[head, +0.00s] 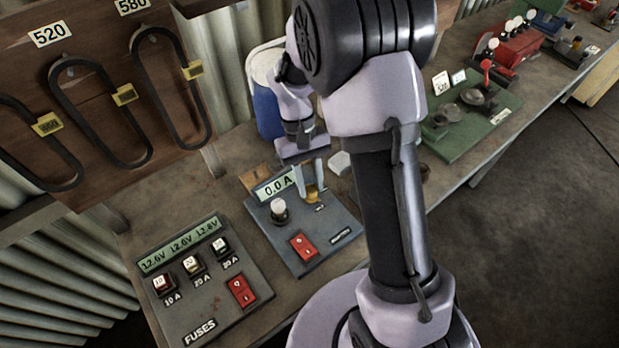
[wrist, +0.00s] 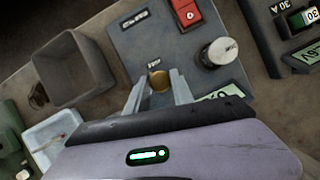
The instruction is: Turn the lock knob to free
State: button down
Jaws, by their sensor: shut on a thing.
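The lock knob looks to be the small brass-yellow knob (head: 314,195) on the grey panel (head: 334,254) with the "0.0 A" display. It also shows in the wrist view (wrist: 159,80), between my fingers, beside a small label too blurred to read. My gripper (head: 308,184) comes down from above and is shut on this knob, one finger on each side. The knob's lower part and its pointer, if any, cannot be made out. A larger pale-topped knob (head: 279,211) and a red rocker switch (head: 304,246) sit on the same panel, clear of my fingers.
A fuse panel (head: 205,319) with a red switch lies in front to the left. A blue container (head: 267,110) stands behind my gripper. An open grey bin (wrist: 77,68) and a pale tray (wrist: 52,132) are near in the wrist view. Belts (head: 100,110) hang on a board.

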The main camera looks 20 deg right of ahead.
jog(key=m+y, duration=0.1)
jog(key=m, duration=0.2)
jog(key=m+y, duration=0.1)
jog(key=m, duration=0.2)
jog(key=shift+d+t+p, duration=0.15)
jog(key=shift+t+p, duration=0.15)
jog(key=shift+y, duration=0.3)
jog(key=c, duration=1.1)
grip_release()
jog(key=p+v, duration=0.6)
jog(key=v, duration=1.1)
jog(key=shift+r, duration=0.2)
